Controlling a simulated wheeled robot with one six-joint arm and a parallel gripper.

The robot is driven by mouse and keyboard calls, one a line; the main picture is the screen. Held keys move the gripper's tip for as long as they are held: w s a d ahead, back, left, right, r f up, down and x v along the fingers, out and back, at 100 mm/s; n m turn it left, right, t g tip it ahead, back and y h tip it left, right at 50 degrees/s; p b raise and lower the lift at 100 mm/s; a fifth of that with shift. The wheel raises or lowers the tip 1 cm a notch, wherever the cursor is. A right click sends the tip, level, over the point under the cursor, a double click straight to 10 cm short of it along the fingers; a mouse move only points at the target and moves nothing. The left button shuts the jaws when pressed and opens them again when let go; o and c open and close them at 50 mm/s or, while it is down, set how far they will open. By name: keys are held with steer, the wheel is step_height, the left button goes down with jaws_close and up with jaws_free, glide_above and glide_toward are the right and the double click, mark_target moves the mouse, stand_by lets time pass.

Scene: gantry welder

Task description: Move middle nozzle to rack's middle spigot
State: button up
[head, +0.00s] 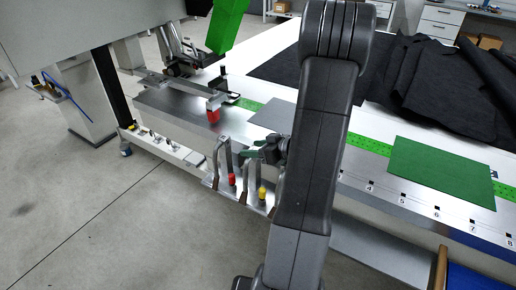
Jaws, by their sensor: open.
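A low metal rack (216,184) with upright curved metal strips stands at the near edge of the table. A small red-topped nozzle (232,180) and a yellow-topped nozzle (262,192) stand between the strips. I cannot tell which spigot each is on. My gripper (247,153) points left, just above the rack, and is open. Dark green shows at its fingertips; I cannot tell whether this is finger or nozzle. My arm hides the rack's right side.
A green slanted part (228,24) of the welder hangs at the top. A green sheet (441,171) and dark cloth (440,85) lie on the long numbered table (375,205). The floor (90,220) at the front left is clear.

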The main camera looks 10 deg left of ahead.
steer(key=shift+d+r, duration=0.1)
steer(key=shift+d, duration=0.05)
steer(key=v, duration=1.3)
steer(key=shift+s+d+r, duration=0.1)
steer(key=shift+s+d, duration=0.05)
steer(key=shift+d, duration=0.05)
steer(key=shift+a, duration=0.1)
steer(key=x, duration=1.3)
steer(key=shift+a+f, duration=0.2)
steer(key=shift+a, duration=0.1)
steer(key=shift+r, duration=0.15)
steer(key=shift+d, duration=0.15)
